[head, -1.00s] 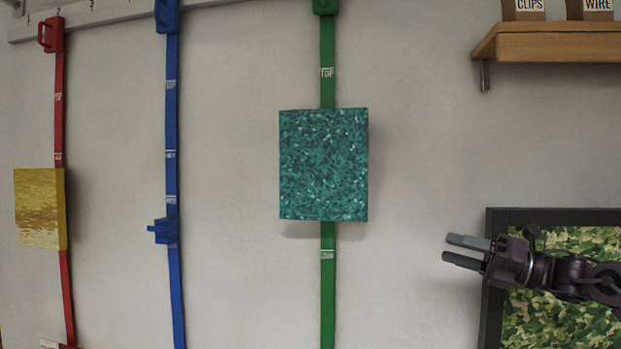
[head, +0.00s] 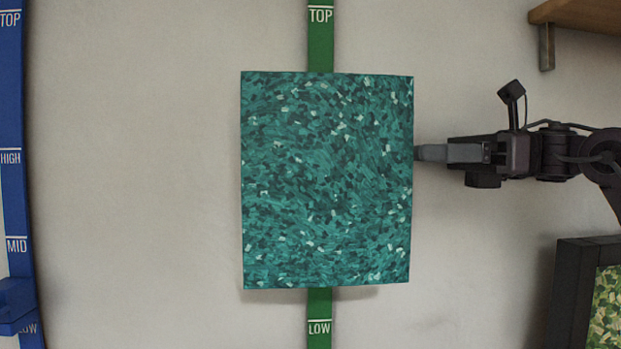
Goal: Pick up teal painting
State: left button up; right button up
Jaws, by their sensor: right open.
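The teal painting (head: 327,180) is a flat upright panel in front of the green strap (head: 320,45) on the wall, in the middle of the head view. The strap shows above it at TOP and below it at LOW. My right gripper (head: 420,152) is at the painting's right edge, a little above mid-height, pointing left. It is open. Its fingertips meet the edge in the picture; one finger seems hidden, and I cannot tell whether they touch or straddle the panel. My left gripper is not in view.
A blue strap (head: 14,195) with TOP, HIGH, MID and LOW marks and a blue bracket (head: 14,305) is at the far left. A wooden shelf (head: 585,14) is at the upper right. A dark-framed camouflage picture (head: 575,300) is at the lower right. The wall left of the painting is bare.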

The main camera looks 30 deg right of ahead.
aim_at(383, 151)
jog(key=x, duration=0.4)
jog(key=p+x, duration=0.1)
jog(key=shift+a+r, duration=0.2)
jog(key=shift+a, duration=0.3)
jog(key=shift+w+a+f, duration=0.1)
jog(key=shift+w+a, duration=0.15)
jog(key=shift+a, duration=0.1)
jog(key=shift+s+d, duration=0.1)
jog(key=shift+s, duration=0.05)
jog(key=shift+c, duration=0.2)
jog(key=shift+s, duration=0.1)
jog(key=shift+c, duration=1.1)
grip_shut()
